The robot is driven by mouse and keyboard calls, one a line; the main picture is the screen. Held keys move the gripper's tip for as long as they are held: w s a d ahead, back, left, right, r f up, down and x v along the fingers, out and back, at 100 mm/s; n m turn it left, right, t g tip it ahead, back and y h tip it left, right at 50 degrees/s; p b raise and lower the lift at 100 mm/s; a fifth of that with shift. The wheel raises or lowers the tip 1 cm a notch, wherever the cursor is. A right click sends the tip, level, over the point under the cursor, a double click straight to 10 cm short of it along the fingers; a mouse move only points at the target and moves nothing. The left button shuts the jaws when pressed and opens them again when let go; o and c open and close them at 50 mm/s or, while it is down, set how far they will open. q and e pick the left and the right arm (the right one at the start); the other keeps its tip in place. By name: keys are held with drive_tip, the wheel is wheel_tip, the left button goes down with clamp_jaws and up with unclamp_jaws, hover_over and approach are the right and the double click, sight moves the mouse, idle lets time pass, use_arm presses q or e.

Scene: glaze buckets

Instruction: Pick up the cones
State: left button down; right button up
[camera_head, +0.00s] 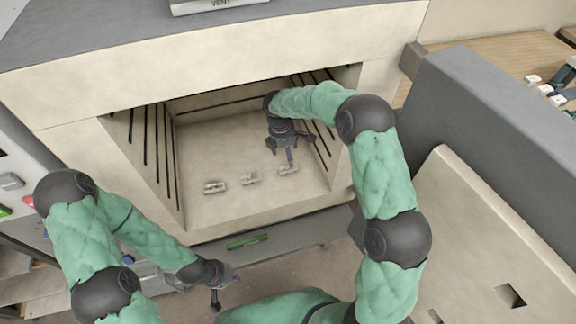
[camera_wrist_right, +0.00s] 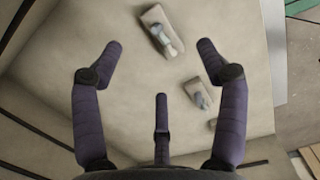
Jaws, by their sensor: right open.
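Three small pale cone packs stand in a row on the kiln floor: a left one (camera_head: 215,187), a middle one (camera_head: 250,179) and a right one (camera_head: 287,170). My right gripper (camera_head: 289,150) is inside the kiln, open and empty, above the right pack. Its three spread fingers (camera_wrist_right: 160,90) show in the wrist view. My left gripper (camera_head: 225,290) is outside, below the kiln mouth, open and empty.
The kiln's pale front frame (camera_head: 300,215) surrounds the opening, and slotted side walls stand close to my right arm. A grey panel (camera_head: 480,130) rises at the right. A pale slab (camera_head: 490,240) with square holes lies beside it. The kiln floor behind the packs is clear.

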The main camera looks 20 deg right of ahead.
sight(287, 165)
drive_tip(key=f, duration=0.3)
drive_tip(key=shift+d+f+b, duration=0.2)
drive_tip(key=shift+b, duration=0.15)
drive_tip(key=shift+w+f+b, duration=0.15)
drive_tip(key=shift+f+b, duration=0.4)
drive_tip(key=shift+f, duration=0.75)
drive_tip(key=shift+w+f+b, duration=0.15)
drive_tip(key=shift+f+b, duration=0.35)
drive_tip(key=shift+f, duration=0.8)
drive_tip(key=c, duration=1.3)
